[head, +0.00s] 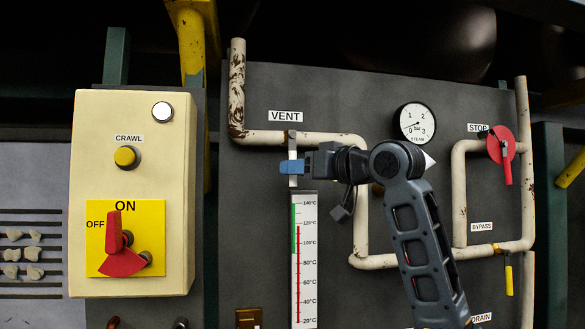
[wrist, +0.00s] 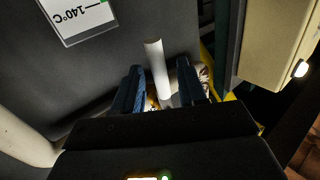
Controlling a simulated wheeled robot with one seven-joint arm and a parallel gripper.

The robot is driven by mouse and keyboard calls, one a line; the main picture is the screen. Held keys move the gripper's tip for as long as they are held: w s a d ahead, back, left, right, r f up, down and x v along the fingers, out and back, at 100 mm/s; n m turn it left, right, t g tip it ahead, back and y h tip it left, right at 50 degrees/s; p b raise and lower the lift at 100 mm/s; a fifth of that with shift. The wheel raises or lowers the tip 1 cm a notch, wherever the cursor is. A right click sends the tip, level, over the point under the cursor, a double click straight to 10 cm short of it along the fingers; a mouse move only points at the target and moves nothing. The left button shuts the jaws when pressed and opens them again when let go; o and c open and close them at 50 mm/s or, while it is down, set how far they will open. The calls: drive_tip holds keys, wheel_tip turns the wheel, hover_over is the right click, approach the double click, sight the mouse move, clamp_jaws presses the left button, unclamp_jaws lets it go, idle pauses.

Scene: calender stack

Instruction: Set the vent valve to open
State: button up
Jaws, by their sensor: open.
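The vent valve handle (head: 293,182) is a pale, narrow lever under the VENT label (head: 285,116). It hangs down from the horizontal vent pipe (head: 263,138), roughly square to it. My gripper (head: 284,167) is at the handle, its blue fingers covering the handle's middle. In the wrist view the handle (wrist: 155,58) stands between the two blue fingers of my gripper (wrist: 159,75), which are open with a finger on each side. Dark gaps show between handle and fingers. The handle's pivot end is partly hidden behind my gripper.
A thermometer scale (head: 305,260) is just below the handle. A cream control box (head: 88,190) with a red switch (head: 114,232) stands to the left. A pressure gauge (head: 416,122), red STOP valve (head: 505,152) and yellow bypass handle (head: 509,280) are to the right.

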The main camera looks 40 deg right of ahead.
drive_tip(key=shift+w, duration=1)
clamp_jaws()
